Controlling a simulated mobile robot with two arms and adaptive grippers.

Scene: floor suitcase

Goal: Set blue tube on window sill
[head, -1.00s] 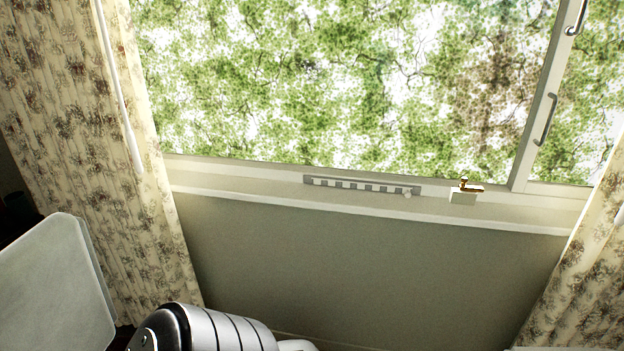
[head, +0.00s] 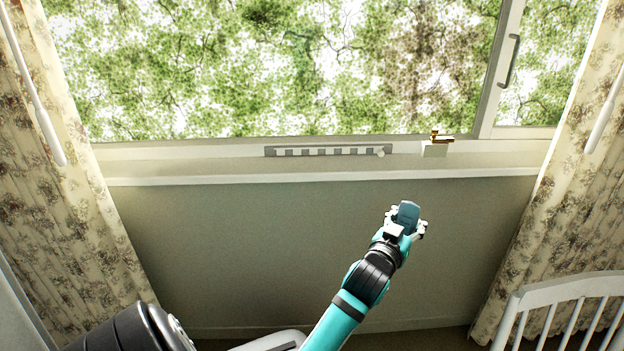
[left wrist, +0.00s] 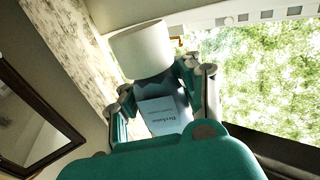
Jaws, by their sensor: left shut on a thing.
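My left gripper (head: 406,223) is shut on the blue tube (head: 408,212). It holds the tube in front of the wall, below the window sill (head: 220,178) in the picture and clear of it. In the left wrist view, the tube (left wrist: 162,114) has a pale blue body with printed text and a wide white cap (left wrist: 140,48). The fingers of the left gripper (left wrist: 162,86) are on both sides of it. The sill is a long pale ledge under the window. My right gripper is not in view.
A grey slotted strip (head: 325,151) runs along the window's lower frame. A small white block with a brass latch (head: 435,148) is near the sill's right part. Floral curtains (head: 60,215) hang at both sides. A white railing (head: 560,295) stands at lower right. The sill's left stretch is clear.

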